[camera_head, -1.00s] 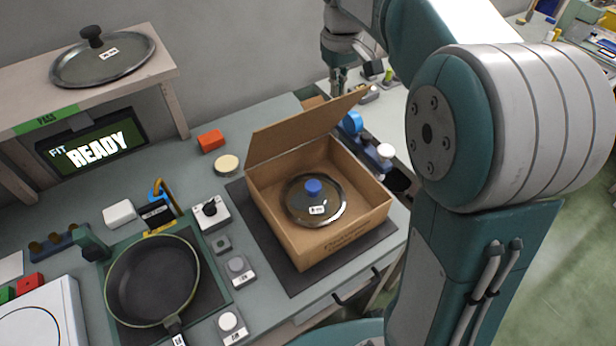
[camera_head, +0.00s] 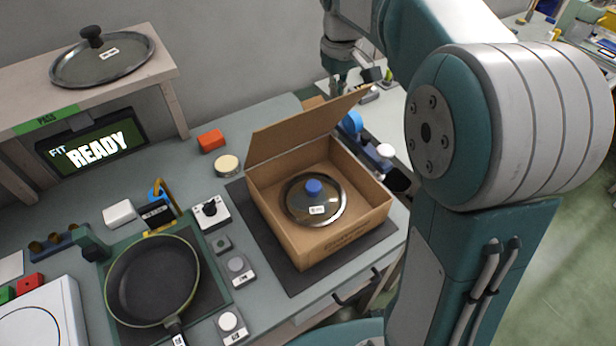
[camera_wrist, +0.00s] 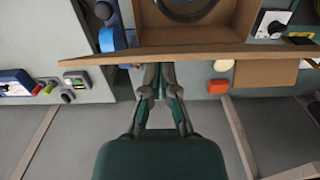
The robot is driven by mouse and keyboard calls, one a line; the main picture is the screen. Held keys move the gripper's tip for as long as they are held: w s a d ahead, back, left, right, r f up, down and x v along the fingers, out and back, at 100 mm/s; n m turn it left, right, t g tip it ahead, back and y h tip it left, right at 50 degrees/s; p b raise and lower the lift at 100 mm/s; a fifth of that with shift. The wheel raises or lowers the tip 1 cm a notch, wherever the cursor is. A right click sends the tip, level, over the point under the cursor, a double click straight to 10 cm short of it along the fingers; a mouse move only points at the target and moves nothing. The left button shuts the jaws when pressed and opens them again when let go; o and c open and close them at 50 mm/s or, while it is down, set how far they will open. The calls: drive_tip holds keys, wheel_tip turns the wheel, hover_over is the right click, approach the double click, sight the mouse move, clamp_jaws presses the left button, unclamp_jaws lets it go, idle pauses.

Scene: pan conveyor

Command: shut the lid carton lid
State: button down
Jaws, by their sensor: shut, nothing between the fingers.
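The brown cardboard carton (camera_head: 322,240) stands on a dark mat with its lid (camera_head: 300,128) raised, hinged on the far left side and leaning back. Inside lies a glass pan lid (camera_head: 316,208) with a blue knob. My gripper (camera_head: 341,92) is behind the raised lid at its upper right end; its fingertips are partly hidden in the head view. In the wrist view my gripper (camera_wrist: 159,70) is shut and empty, its tips close to the carton lid's edge (camera_wrist: 200,54). I cannot tell whether they touch it.
A blue tape roll (camera_head: 351,122) and a blue tool with a white knob (camera_head: 384,151) lie right of the carton. A red block (camera_head: 211,140) and a round cream disc (camera_head: 228,164) are to its left. A frying pan (camera_head: 152,282) stands at the front left.

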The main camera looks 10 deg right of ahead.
wheel_tip(320, 180, down, 10)
drive_tip(key=shift+f, duration=0.15)
idle(7.4)
